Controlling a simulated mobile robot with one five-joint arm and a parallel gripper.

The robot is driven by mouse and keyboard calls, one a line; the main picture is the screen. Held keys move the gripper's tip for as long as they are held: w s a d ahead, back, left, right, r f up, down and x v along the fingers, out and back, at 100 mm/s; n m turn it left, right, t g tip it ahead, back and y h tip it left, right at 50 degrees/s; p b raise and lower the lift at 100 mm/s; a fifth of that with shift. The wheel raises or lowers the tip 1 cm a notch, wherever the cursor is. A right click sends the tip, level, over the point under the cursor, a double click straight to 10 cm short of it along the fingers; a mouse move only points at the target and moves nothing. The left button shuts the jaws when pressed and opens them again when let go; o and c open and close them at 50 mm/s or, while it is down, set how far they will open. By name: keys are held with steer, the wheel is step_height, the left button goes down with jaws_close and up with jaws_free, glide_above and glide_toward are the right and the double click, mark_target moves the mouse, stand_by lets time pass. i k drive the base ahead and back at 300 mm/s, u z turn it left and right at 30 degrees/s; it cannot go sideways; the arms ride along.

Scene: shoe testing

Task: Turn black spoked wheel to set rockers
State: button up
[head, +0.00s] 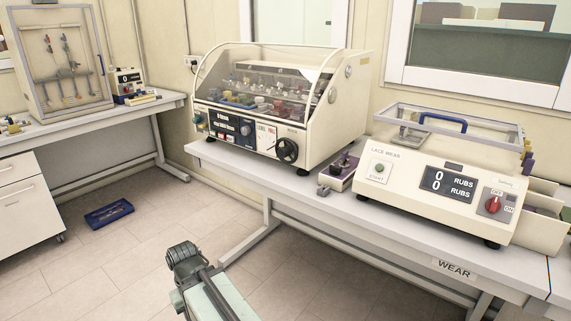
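A black round wheel (288,150) sits at the right end of the front panel of a cream hooded machine (335,110). Its spokes are too small to make out clearly. Under the clear hood, rows of small coloured pieces stand on the machine's deck; I cannot tell which parts are the rockers. My arm rises from the bottom edge, and its end, my gripper (185,259), is over the floor in front of the bench, well below and left of the wheel. It touches nothing that I can see. Its fingers are not clear.
The machine stands on a long white bench (330,190). To its right are a small purple-topped device (341,168) and the lace rubbing machine (440,190) with a red switch. A blue tray (109,214) lies on the floor at left. The floor between is clear.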

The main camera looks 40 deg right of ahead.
mark_target(283, 152)
steer(key=k, duration=1.15)
steer(key=u, duration=0.35)
steer(key=i, duration=1.05)
steer(key=u, duration=0.75)
steer(key=i, duration=1.35)
steer(key=z, duration=0.75)
